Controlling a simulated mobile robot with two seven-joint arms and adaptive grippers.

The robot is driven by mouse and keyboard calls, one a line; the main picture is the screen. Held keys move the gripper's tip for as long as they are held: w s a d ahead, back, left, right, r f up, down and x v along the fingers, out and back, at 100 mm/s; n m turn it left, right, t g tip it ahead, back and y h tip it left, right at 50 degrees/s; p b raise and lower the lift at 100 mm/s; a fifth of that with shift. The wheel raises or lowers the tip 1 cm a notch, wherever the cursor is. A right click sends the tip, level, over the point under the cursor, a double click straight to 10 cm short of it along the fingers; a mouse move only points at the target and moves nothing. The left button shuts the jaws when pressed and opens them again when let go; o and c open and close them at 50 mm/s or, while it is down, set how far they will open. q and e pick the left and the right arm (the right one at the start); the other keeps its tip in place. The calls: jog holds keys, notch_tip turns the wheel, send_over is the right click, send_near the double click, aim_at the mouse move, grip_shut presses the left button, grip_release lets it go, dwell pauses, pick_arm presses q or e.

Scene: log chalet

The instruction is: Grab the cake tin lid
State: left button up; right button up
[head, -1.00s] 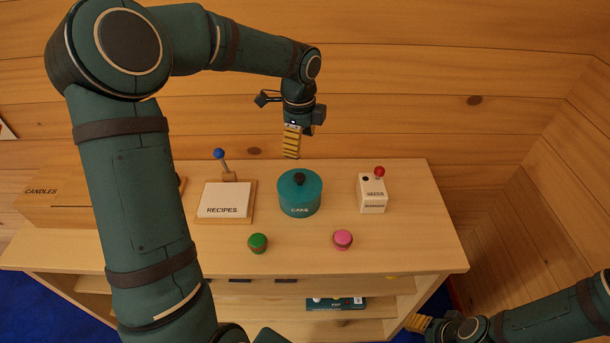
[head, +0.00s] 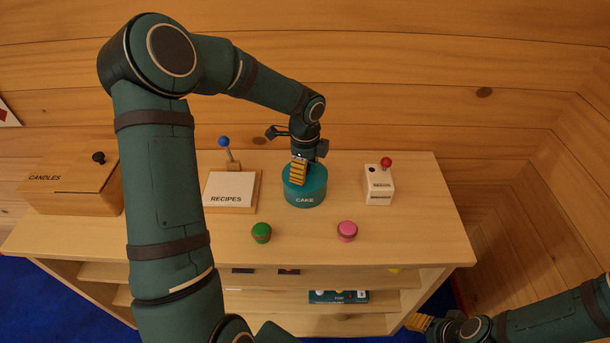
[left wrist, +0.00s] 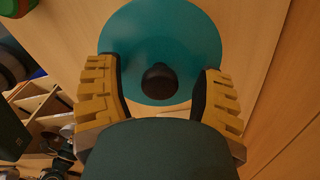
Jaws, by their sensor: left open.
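The teal cake tin (head: 305,197), marked CAKE, stands on the wooden shelf top. Its round teal lid (left wrist: 165,35) with a dark knob (left wrist: 159,81) fills the upper middle of the left wrist view. My left gripper (head: 298,181) is over the tin, pointing down, and hides the knob in the head view. In the left wrist view its two yellow-padded fingers (left wrist: 158,97) are apart, one on each side of the knob, with gaps to it. My right gripper (head: 418,322) is low at the right, far from the tin; its fingers are too small to judge.
A recipe box (head: 231,188) stands left of the tin, and a white box with a red-topped lever (head: 379,188) stands right. A green cupcake (head: 261,233) and a pink cupcake (head: 347,231) are in front. A candle box (head: 68,185) is farther left. The wooden wall is close behind.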

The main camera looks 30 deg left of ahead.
pick_arm(q)
jog(key=shift+f, duration=0.35)
grip_shut()
jog(key=shift+r, duration=0.15)
